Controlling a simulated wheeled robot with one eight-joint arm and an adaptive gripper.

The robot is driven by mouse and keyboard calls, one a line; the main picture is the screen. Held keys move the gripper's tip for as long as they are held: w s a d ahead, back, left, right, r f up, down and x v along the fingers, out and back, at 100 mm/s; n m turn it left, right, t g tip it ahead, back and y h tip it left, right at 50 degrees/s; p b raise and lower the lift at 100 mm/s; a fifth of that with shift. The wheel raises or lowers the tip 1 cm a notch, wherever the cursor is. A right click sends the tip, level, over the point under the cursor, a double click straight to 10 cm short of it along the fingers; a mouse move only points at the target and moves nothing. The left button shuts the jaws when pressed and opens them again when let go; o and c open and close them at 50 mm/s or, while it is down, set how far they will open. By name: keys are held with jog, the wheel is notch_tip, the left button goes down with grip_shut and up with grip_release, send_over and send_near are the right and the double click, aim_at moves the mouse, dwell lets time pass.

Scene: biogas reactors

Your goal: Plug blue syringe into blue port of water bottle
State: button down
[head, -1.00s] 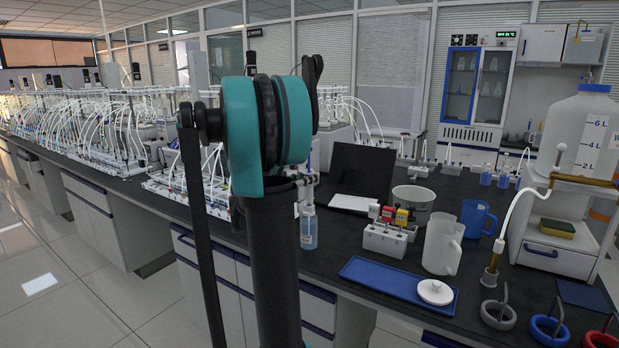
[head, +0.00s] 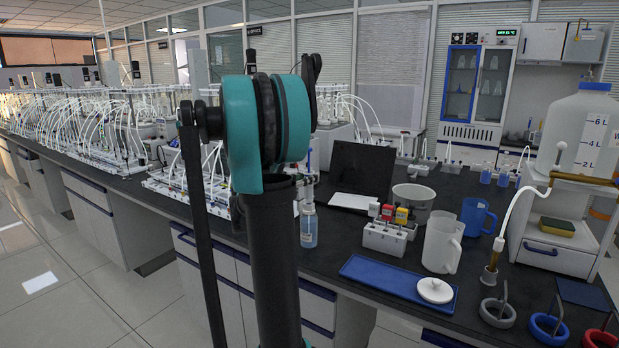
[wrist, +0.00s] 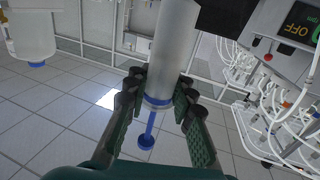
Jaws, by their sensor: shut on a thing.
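In the wrist view my gripper (wrist: 160,98) is shut around a large syringe. The syringe (wrist: 172,45) has a pale barrel with a blue ring at the fingers. Its blue plunger (wrist: 147,142) sticks out below the fingers, and its far end runs out of the top of the picture. In the head view my arm hides the gripper and the syringe. A small clear bottle (head: 309,228) stands at the bench's front edge, beside my arm. A large clear water bottle (head: 583,130) with litre marks stands on a stand at the right. I cannot make out a blue port.
A white block with coloured pieces (head: 388,237), a white jug (head: 441,246), a blue mug (head: 478,218) and a blue tray (head: 385,279) crowd the bench front. A laptop (head: 360,170) stands behind. In the wrist view, a blue-capped container (wrist: 30,30) is at upper left and tubed equipment (wrist: 285,90) at right.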

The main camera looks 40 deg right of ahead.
jog(key=shift+f, duration=0.35)
dwell(0.6)
jog(key=c, duration=1.2)
grip_release()
jog(key=s+a, duration=0.1)
jog(key=a, duration=1.1)
jog(key=shift+s, duration=0.3)
